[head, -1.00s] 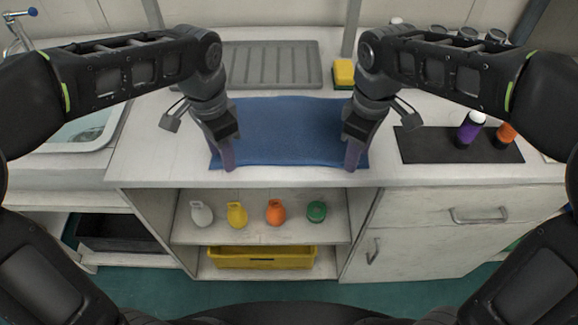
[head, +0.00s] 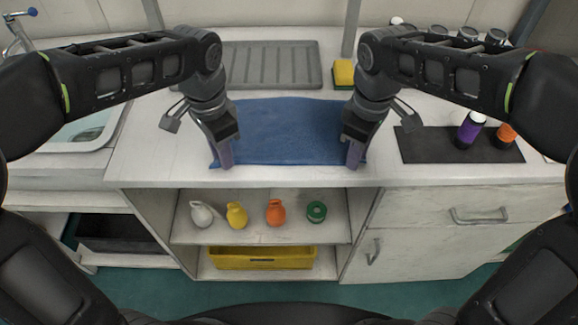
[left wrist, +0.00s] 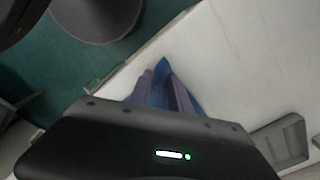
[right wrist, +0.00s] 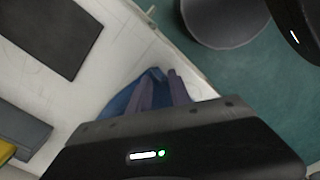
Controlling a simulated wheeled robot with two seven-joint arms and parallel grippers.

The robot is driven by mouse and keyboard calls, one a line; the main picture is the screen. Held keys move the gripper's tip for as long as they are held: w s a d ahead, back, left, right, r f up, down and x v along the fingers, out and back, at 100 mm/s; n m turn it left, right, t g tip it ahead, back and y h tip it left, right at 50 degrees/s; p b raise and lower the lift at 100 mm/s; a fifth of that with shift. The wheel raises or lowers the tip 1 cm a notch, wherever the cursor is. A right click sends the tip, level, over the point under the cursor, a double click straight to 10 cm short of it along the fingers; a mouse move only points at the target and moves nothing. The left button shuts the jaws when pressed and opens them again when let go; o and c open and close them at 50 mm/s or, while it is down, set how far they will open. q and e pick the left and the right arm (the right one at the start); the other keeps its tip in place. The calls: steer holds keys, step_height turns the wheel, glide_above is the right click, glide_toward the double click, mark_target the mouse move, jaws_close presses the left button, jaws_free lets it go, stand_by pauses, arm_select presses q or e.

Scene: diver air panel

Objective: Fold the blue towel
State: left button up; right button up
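The blue towel (head: 285,130) lies spread on the white counter, its near edge close to the counter's front edge. My left gripper (head: 226,163) is at the towel's near left corner. In the left wrist view blue cloth (left wrist: 162,72) shows between the left gripper's purple fingers (left wrist: 163,92), which look shut on it. My right gripper (head: 352,163) is at the near right corner. In the right wrist view cloth (right wrist: 125,98) shows between and beside the right gripper's fingers (right wrist: 160,90), which also look shut on it. The fingers hide the corners themselves.
A grey ridged drain mat (head: 265,65) and a yellow sponge (head: 343,74) lie behind the towel. A black mat (head: 425,148) with purple (head: 469,131) and orange (head: 506,135) bottles is to the right. A sink (head: 85,130) is left. Several small items stand on the shelf below.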

arm_select(q)
steer(key=shift+f, duration=0.1)
jaws_close()
arm_select(e)
steer(key=shift+f, duration=0.1)
jaws_close()
arm_select(q)
steer(key=shift+a, duration=0.1)
arm_select(e)
steer(key=shift+d, duration=0.1)
